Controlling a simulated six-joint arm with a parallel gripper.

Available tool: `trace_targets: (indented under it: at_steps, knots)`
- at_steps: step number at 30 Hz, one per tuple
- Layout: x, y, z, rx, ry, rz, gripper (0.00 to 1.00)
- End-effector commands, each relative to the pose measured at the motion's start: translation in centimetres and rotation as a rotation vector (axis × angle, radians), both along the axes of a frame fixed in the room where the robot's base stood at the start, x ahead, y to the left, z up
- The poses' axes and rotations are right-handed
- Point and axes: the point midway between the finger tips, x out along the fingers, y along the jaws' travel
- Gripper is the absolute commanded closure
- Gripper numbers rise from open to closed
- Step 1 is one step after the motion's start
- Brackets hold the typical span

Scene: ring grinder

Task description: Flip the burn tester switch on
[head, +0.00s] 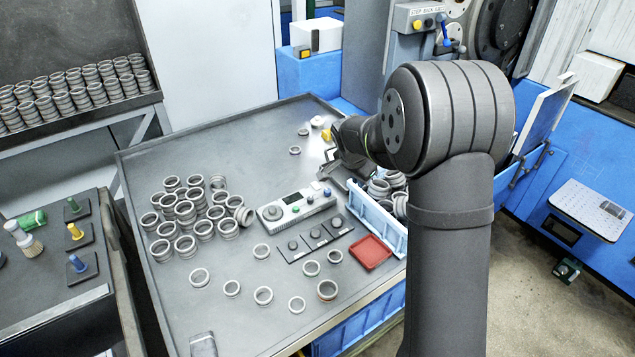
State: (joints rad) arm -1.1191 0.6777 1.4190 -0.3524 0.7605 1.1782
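A light grey box (316,206), probably the burn tester, sits on the grey table. It has a round dark knob on its left end, a small green part on its front and a small blue part on its right end. Its switch is too small to tell apart, and so is its on or off state. My gripper (328,169) is above the table behind the box's right end, apart from it as far as I can see. The gripper is small, dark and partly behind my arm, so its finger opening is unclear.
Many metal rings (183,210) are clustered left of the box, with several loose rings in front. Dark square pads (315,236) lie just in front of it. A red tray (370,251) and a blue bin (376,221) of rings stand right. The table's back left is clear.

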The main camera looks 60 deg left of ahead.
Motion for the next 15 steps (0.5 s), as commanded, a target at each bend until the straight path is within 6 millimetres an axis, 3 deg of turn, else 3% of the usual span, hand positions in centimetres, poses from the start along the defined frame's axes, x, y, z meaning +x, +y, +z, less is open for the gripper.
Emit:
trace_targets:
  at_steps: [3, 6, 11, 15]
  knots:
    - [3.4, 2.4, -0.4, 0.061, -0.144, 0.113, 1.0]
    - [5.5, 4.6, -0.5, 0.113, -0.253, 0.226, 1.0]
    - [7.3, 8.0, -0.9, 0.189, -0.391, 0.44, 1.0]
    - [7.3, 10.8, -1.7, 0.25, -0.471, 0.649, 1.0]
